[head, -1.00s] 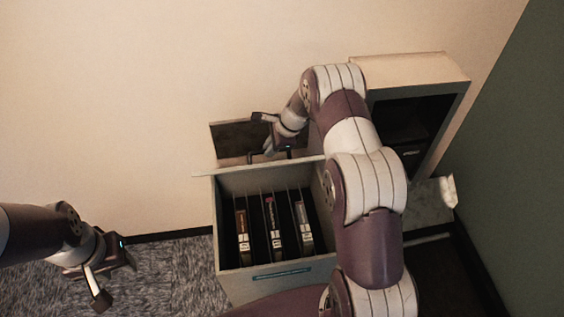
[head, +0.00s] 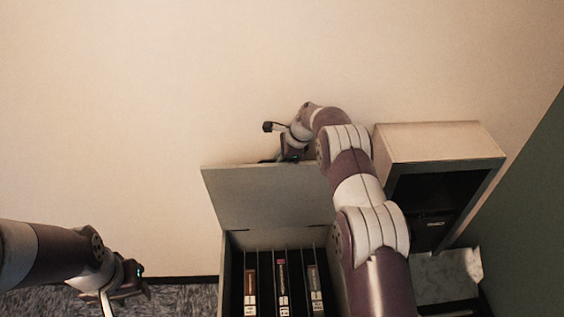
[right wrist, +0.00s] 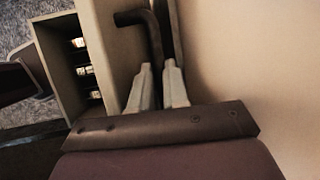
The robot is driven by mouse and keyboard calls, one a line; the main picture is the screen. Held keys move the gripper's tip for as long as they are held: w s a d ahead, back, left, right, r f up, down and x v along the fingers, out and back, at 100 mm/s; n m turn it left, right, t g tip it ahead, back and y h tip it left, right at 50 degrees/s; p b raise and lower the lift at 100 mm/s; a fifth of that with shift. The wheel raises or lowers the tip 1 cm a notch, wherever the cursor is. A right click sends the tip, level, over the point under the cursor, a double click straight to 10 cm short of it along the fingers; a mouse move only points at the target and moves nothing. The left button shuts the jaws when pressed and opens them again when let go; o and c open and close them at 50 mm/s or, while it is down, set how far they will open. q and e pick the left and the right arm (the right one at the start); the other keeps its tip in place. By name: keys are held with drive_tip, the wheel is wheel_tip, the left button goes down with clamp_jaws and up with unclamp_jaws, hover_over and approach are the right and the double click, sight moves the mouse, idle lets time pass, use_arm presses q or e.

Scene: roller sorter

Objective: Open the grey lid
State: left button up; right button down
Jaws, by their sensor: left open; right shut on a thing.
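The grey lid (head: 268,200) stands raised at the back of the grey box, its broad face toward me, its top edge near the wall. My right gripper (head: 280,158) is at the top edge of the lid, partly hidden behind it. In the right wrist view, the fingers of my right gripper (right wrist: 158,88) are closed around the dark bent handle (right wrist: 150,30) beside the lid (right wrist: 113,45). My left gripper (head: 125,296) is open and empty at the lower left, away from the box and partly cut off by the frame.
The open box (head: 226,280) holds several upright dark cases in slots. A grey cabinet (head: 437,142) with a dark opening stands to its right, and my right arm covers the space between. The wall (head: 120,120) is close behind. Carpet (head: 185,297) lies left of the box.

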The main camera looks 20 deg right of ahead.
drive_tip(key=shift+s+f, duration=0.25)
drive_tip(key=shift+f, duration=0.2)
drive_tip(key=c, duration=1.4)
unclamp_jaws()
drive_tip(key=shift+o, duration=1.4)
drive_tip(key=shift+w, duration=0.35)
drive_tip(key=p+v, duration=0.2)
drive_tip(key=v, duration=1)
drive_tip(key=shift+d+r, duration=0.2)
drive_tip(key=shift+r, duration=0.15)
